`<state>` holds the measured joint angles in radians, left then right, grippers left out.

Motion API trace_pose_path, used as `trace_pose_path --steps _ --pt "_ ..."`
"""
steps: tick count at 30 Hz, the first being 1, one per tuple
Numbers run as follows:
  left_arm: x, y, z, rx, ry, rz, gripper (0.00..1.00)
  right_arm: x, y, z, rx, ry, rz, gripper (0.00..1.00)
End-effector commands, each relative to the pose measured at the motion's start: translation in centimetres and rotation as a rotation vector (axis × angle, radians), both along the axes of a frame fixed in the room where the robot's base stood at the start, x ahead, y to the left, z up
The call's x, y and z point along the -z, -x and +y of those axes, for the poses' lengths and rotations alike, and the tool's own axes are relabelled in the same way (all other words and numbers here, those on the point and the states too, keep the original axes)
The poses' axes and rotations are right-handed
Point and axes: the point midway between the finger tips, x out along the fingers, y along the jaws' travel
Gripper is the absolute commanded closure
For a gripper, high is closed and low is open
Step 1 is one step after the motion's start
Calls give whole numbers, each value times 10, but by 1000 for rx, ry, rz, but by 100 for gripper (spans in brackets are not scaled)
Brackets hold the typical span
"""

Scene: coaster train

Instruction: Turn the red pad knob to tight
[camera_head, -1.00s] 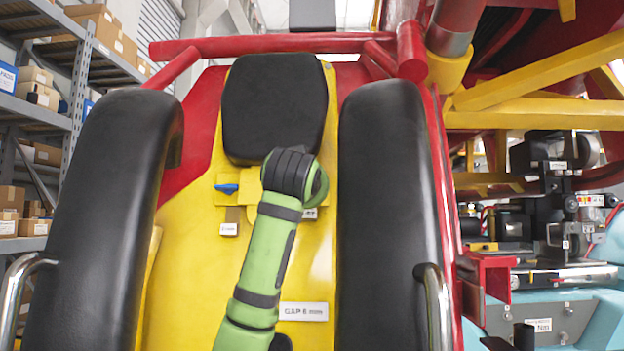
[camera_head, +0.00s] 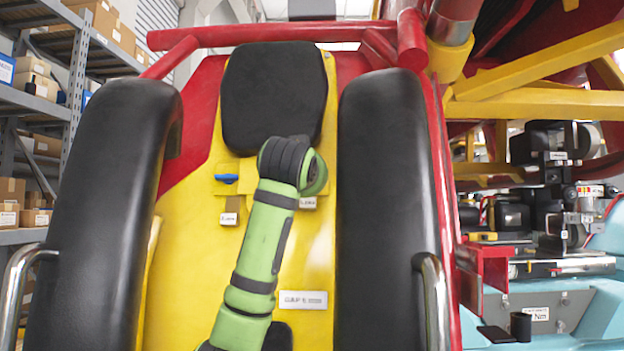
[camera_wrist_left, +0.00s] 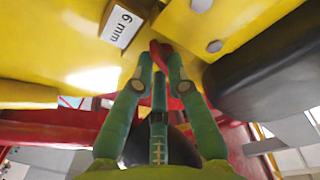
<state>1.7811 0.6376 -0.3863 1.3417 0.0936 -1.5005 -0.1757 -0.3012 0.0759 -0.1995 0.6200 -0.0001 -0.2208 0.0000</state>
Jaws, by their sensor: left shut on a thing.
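The red pad knob (camera_wrist_left: 160,52) shows in the left wrist view against the yellow seat back, between the two green fingers. My left gripper (camera_wrist_left: 160,63) is shut on it. Its pointer or setting cannot be read here. In the head view the green left arm reaches up the middle of the seat back, and its dark wrist hides the gripper and the knob. Small white labels (camera_head: 228,219) sit either side of the wrist, too blurred to read. My right gripper is not in view.
A blue knob (camera_head: 227,178) sits left of the wrist, below the black headrest (camera_head: 275,97). Black padded restraints (camera_head: 105,200) and (camera_head: 385,200) flank the seat closely. A white gap plate (camera_head: 303,300) is lower right. A "6 mm" tag (camera_wrist_left: 122,27) is near the fingers.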

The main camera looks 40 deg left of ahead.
Motion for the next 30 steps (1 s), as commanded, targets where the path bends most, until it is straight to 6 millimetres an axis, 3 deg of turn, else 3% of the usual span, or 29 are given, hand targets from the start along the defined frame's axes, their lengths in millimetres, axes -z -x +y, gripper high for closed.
trace_pose_path --steps 30 --pt "-6 5 9 200 -672 570 100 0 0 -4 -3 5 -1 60"
